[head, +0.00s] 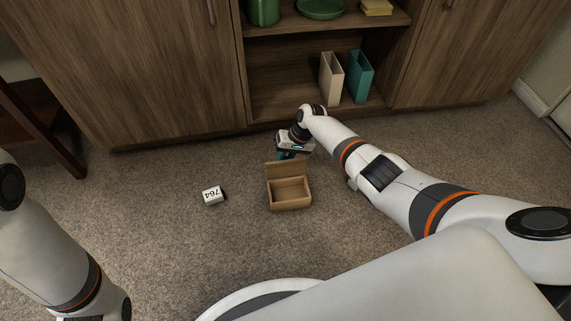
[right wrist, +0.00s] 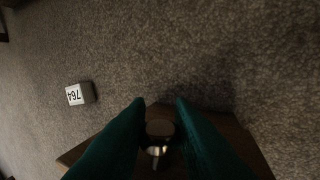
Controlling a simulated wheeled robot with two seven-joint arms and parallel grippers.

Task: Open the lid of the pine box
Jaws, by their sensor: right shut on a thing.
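The pine box (head: 290,205) sits on the carpet in the middle of the head view. Its lid (head: 287,170) stands raised at the back edge, and the empty-looking inside shows. My right gripper (head: 283,156) is behind the lid, at its upper edge. In the right wrist view its teal fingers (right wrist: 160,104) are shut on a small round knob (right wrist: 158,128) with a shiny part below it. The brown lid (right wrist: 245,143) shows behind the fingers, partly hidden by them. My left arm shows at the left of the head view, but its gripper is out of view.
A small block marked 764 (head: 213,195) lies on the carpet left of the box; it also shows in the right wrist view (right wrist: 80,95). A wooden cabinet (head: 130,75) with an open shelf stands behind. Carpet around the box is otherwise clear.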

